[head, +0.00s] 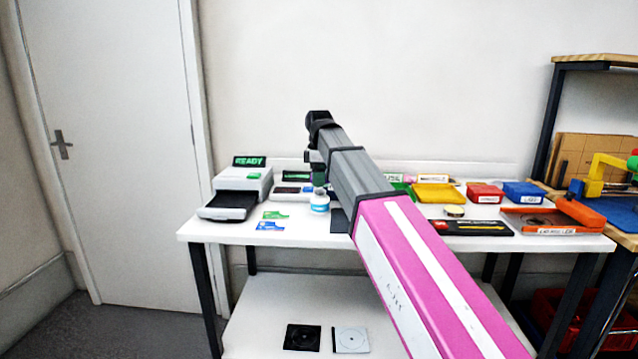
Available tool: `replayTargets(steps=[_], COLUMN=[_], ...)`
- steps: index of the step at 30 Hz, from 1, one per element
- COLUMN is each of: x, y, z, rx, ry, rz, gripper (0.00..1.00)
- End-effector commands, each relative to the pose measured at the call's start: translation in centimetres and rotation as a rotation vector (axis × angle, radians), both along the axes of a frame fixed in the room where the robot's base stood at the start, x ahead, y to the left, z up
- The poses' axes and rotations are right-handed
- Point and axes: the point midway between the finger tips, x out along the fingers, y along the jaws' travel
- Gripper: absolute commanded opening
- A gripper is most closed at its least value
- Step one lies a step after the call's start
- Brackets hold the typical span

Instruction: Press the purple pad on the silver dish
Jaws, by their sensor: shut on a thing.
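My gripper (318,172) points down over the left part of the white table, partly hidden by my own arm. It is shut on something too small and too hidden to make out. A white and blue jar (320,204) shows just below it; I cannot tell whether they touch. I cannot pick out the purple pad or the silver dish; my arm covers the middle of the table.
A printer-like machine with a READY sign (249,162) stands left on the white table (400,238). Green and blue cards (270,226) lie in front. Right are a yellow tray (437,194), red bin (485,194), blue bin (523,193) and orange-edged tray (553,221).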

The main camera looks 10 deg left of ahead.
Motion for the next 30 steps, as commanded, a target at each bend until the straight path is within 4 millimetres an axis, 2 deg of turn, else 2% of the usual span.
replayTargets(steps=[16, 30], x=[0.0, 0.0], y=[0.0, 0.0], z=[3.8, 4.0], rx=[0.000, 0.000], ry=[0.000, 0.000], rz=[0.000, 0.000], gripper=[0.44, 0.44])
